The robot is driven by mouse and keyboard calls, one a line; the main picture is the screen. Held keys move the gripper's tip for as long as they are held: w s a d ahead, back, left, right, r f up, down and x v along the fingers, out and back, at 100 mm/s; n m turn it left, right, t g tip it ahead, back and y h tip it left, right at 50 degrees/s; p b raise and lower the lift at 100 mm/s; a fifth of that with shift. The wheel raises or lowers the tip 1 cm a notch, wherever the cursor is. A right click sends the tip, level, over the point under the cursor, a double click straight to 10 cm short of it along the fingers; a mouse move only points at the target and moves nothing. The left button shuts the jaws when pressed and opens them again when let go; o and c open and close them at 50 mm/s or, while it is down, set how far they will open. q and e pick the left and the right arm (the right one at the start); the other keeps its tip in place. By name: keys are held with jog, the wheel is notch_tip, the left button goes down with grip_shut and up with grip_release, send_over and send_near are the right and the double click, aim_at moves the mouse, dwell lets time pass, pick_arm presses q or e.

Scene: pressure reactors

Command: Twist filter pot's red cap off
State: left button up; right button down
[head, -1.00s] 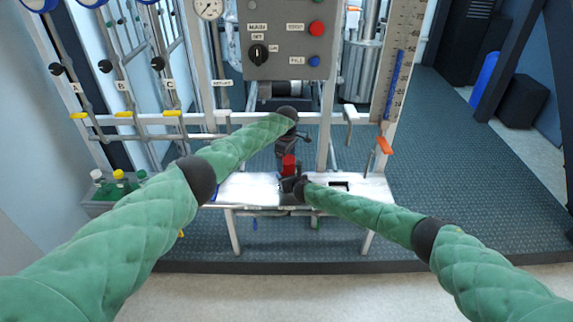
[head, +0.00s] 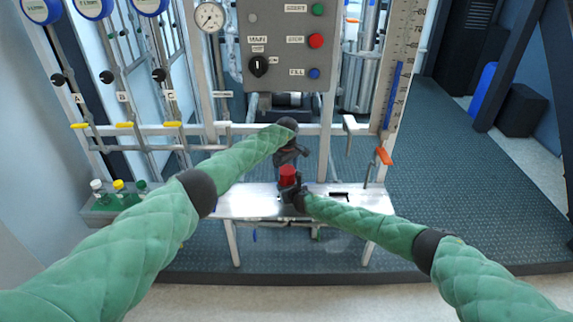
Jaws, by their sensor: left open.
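The red cap (head: 288,176) stands upright above the front bench in the middle of the head view. The pot body under it is mostly hidden by my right gripper. My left gripper (head: 291,158) is open just above the cap, pointing down, with nothing seen between its fingers. My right gripper (head: 290,192) is at the pot's side, just below the cap. Its fingers are dark and small, so I cannot tell how they close around the pot.
The metal bench (head: 240,203) has a dark slot (head: 340,195) to the right. A control panel (head: 287,45) hangs behind. A rail (head: 235,129) runs behind the bench. Bottles (head: 120,190) stand in a tray at left. An orange-handled valve (head: 384,156) is at right.

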pick_arm(q)
jog(key=shift+f, duration=1.85)
jog(key=c, duration=1)
jog(key=shift+n, duration=1.6)
